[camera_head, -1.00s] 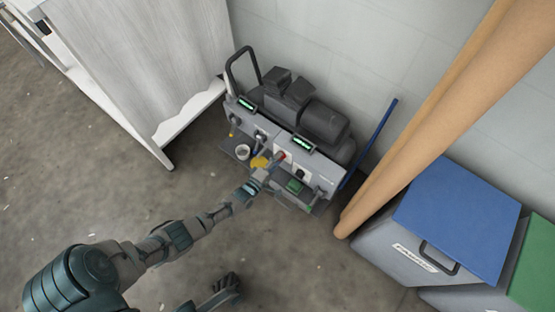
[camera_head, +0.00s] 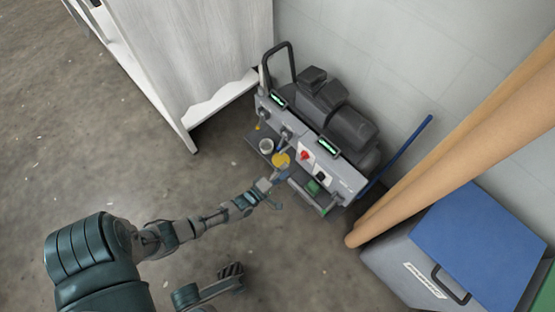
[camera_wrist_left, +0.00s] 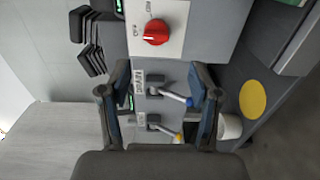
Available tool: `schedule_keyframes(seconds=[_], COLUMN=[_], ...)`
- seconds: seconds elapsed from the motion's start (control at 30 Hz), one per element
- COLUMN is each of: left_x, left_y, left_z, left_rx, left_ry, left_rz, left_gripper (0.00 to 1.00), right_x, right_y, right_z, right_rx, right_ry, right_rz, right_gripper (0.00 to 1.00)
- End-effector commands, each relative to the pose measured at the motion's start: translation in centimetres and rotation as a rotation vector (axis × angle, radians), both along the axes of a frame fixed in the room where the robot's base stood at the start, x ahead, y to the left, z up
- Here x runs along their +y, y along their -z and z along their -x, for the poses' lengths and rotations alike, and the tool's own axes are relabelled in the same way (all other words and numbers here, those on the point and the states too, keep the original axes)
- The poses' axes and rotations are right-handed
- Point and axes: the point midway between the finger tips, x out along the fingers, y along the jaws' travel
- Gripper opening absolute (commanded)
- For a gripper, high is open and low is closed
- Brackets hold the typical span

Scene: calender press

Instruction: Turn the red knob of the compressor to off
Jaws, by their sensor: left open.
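The compressor (camera_head: 345,172) stands on the floor against the wall. Its red knob (camera_head: 305,155) sits on a white panel on the front; in the wrist view the knob (camera_wrist_left: 155,32) is ahead of the fingers, near the top, with ON and OFF lettering beside it. I cannot tell for sure which marking it points to. My left gripper (camera_head: 273,191) is in front of the compressor, apart from the knob. In the wrist view its fingers (camera_wrist_left: 163,80) are spread wide with nothing held between them.
Two levers with blue (camera_wrist_left: 188,101) and yellow (camera_wrist_left: 178,138) tips show between the fingers. A yellow disc (camera_head: 281,160) and a white cup (camera_head: 266,146) are on the front ledge. A white cabinet (camera_head: 190,60) stands left; cardboard tubes (camera_head: 450,150) and a blue-lidded bin (camera_head: 485,240) stand right.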

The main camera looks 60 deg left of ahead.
Motion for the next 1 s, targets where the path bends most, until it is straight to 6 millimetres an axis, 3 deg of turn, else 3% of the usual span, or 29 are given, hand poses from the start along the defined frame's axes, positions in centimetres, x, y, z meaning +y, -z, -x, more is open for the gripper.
schedule_keyframes(seconds=[0.1,0.3,0.9,1.0], left_x=[-0.4,-0.7,-0.8,-1.6], left_y=[0.1,0.1,0.1,-0.9], left_z=[2.1,3.7,3.8,3.3], left_rx=[0.001,0.0,0.0,-0.016], left_ry=[-0.002,-0.002,-0.001,0.014], left_rz=[0.0,0.0,0.0,-0.023], left_gripper=[0.63,0.63,0.63,0.63], right_x=[0.0,0.0,0.0,0.0], right_y=[0.0,0.0,0.2,0.0], right_z=[0.0,0.0,-0.4,0.0], right_rx=[0.0,0.0,0.003,0.0], right_ry=[0.0,0.0,0.001,0.0], right_rz=[0.0,-0.001,-0.001,-0.001], right_gripper=[0.4,0.4,0.4,0.4])
